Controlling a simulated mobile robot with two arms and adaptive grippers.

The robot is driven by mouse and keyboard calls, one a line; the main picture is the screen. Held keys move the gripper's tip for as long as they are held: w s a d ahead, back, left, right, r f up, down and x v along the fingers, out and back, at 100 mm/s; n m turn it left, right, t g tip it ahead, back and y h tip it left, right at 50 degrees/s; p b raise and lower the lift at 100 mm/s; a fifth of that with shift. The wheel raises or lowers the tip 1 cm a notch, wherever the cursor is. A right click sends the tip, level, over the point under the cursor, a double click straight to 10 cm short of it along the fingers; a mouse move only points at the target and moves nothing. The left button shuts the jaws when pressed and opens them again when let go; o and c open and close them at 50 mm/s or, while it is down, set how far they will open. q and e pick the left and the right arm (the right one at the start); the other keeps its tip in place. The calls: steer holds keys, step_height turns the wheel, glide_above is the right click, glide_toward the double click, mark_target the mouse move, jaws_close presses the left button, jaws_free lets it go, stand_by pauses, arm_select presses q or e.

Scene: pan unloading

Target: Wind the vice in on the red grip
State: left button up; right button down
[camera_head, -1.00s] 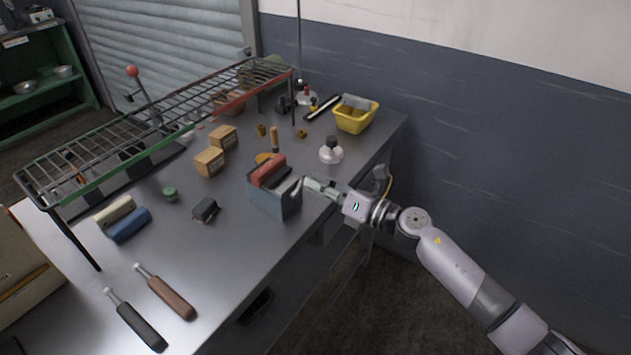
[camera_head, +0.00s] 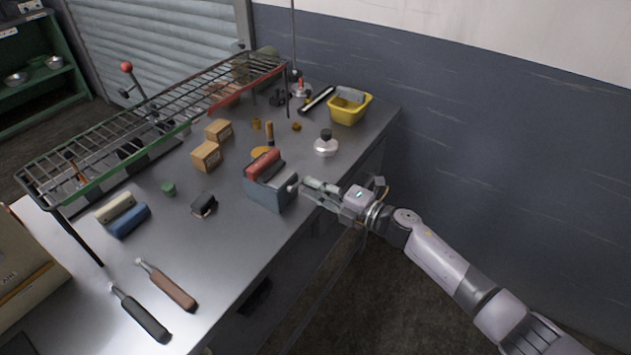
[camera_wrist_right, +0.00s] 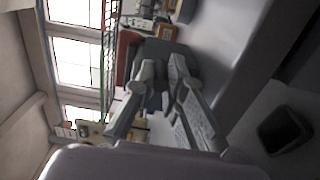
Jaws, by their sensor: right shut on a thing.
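The vice (camera_head: 268,194) is a blue-grey block near the right edge of the metal bench. The red grip (camera_head: 264,163) lies at its top, between or against the jaws; I cannot tell how tightly. My right gripper (camera_head: 305,186) reaches in from the right and is shut on the vice handle (camera_head: 293,188) at the vice's right side. In the right wrist view, my fingers (camera_wrist_right: 160,78) point at the grey vice body (camera_wrist_right: 160,50), with the red grip (camera_wrist_right: 127,55) beside it. The fingers partly hide the handle. My left gripper is out of view.
A white flask with a dark cap (camera_head: 325,147) and a yellow bin (camera_head: 349,108) stand behind the vice. A small black block (camera_head: 204,205), two cardboard boxes (camera_head: 206,156) and a wire rack (camera_head: 160,120) are to the left. Two handled tools (camera_head: 168,286) lie at the front.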

steer(key=shift+s+f+m, duration=0.15)
steer(key=shift+f+m, duration=0.4)
steer(key=shift+m, duration=0.55)
steer(key=shift+a, duration=0.1)
steer(key=c, duration=1.6)
jaws_free()
steer(key=shift+c, duration=0.2)
steer(key=v, duration=1.2)
